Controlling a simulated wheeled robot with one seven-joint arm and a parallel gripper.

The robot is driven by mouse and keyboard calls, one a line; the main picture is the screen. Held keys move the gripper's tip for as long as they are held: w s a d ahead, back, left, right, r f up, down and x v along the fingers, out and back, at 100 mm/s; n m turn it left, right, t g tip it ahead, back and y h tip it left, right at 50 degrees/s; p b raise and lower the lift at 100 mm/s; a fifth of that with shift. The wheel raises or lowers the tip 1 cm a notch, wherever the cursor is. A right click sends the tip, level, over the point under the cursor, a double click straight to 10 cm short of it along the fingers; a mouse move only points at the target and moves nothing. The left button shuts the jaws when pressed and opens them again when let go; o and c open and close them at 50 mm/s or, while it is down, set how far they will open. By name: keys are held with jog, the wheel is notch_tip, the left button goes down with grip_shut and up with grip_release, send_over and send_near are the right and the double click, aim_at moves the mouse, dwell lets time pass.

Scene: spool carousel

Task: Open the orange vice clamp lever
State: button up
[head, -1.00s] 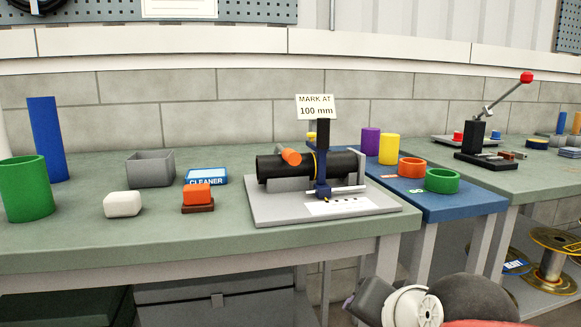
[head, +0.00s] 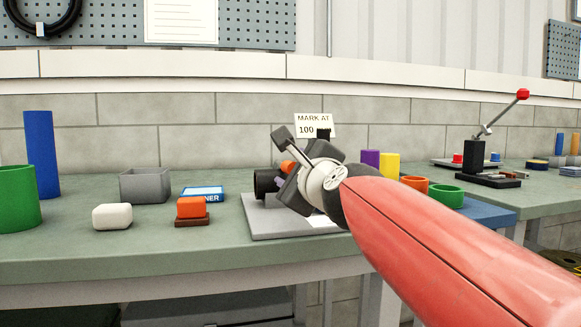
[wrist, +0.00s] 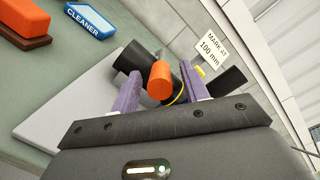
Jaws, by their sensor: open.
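The orange vice clamp lever (wrist: 160,82) is a short orange cylinder in front of the black pipe (wrist: 134,60) of the vice fixture. In the wrist view it shows between the two purple fingers of my gripper (wrist: 161,69), which is open, with a gap on both sides. In the head view only a bit of the lever (head: 287,166) shows; my gripper and arm hide most of the fixture. I cannot tell whether the fingers touch the lever. The fixture's grey base plate (head: 262,221) rests on the green bench.
A "MARK AT 100 mm" sign (head: 314,125) stands behind the fixture. An orange block (head: 191,207), a white block (head: 112,216), a grey bin (head: 145,186) and a blue cleaner box (head: 203,192) stand left. Coloured cylinders, including a yellow one (head: 390,165), stand right.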

jog(key=shift+x, duration=1.1)
jog(key=shift+c, duration=0.4)
grip_shut()
